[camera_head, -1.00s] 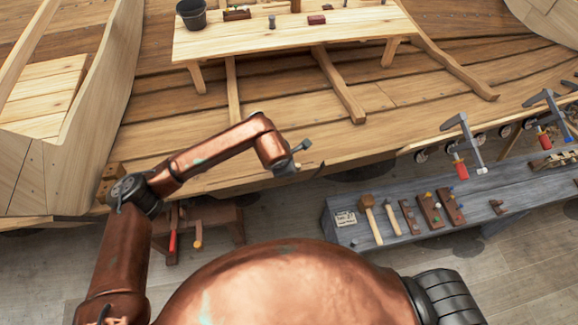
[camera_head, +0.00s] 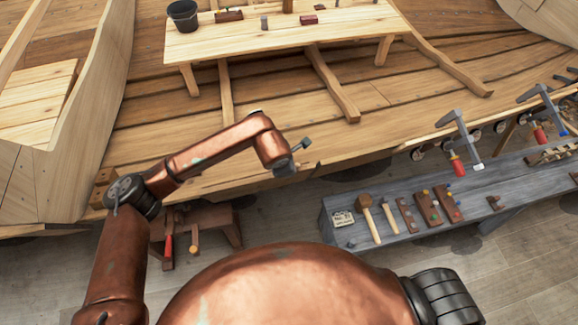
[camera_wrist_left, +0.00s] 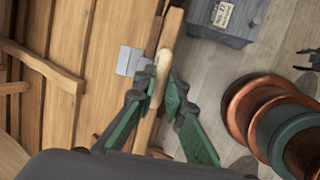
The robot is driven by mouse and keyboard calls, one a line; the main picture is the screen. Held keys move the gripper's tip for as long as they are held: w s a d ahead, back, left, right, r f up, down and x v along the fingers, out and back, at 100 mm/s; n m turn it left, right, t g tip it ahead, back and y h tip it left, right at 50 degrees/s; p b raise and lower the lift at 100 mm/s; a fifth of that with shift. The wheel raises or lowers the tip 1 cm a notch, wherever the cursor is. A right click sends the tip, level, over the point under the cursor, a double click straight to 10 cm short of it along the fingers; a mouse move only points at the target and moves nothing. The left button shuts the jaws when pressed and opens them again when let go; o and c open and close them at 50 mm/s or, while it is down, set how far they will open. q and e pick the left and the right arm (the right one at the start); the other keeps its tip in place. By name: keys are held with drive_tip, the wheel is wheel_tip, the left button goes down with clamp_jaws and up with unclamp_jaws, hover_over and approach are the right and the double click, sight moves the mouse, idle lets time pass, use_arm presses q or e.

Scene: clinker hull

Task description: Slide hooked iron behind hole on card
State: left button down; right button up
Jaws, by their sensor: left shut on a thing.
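My left gripper (camera_wrist_left: 168,88) is shut on a pale, rounded wooden piece (camera_wrist_left: 162,63) that looks like a handle. I cannot tell whether the grey metal plate (camera_wrist_left: 130,61) beside it is part of the held thing. In the head view the left gripper (camera_head: 292,160) is above the floor near the hull's lower edge; its hold is too small to make out there. A printed card (camera_head: 343,218) lies on the left end of the grey bench; it also shows in the left wrist view (camera_wrist_left: 222,14). Its text is unreadable in the head view.
The grey bench (camera_head: 400,244) carries a mallet (camera_head: 367,203), a chisel-like tool (camera_head: 388,213) and several brown blocks. Clamps (camera_head: 463,142) and round dark fittings line the hull edge (camera_head: 390,150). A low wooden stool (camera_head: 216,222) stands left. Floor between stool and bench looks clear.

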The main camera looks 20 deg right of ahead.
use_arm(q)
drive_tip(key=shift+r, duration=0.1)
drive_tip(key=c, duration=2.1)
unclamp_jaws()
drive_tip(key=shift+o, duration=1)
drive_tip(key=shift+r+p, duration=1.25)
drive_tip(key=shift+r, duration=2.75)
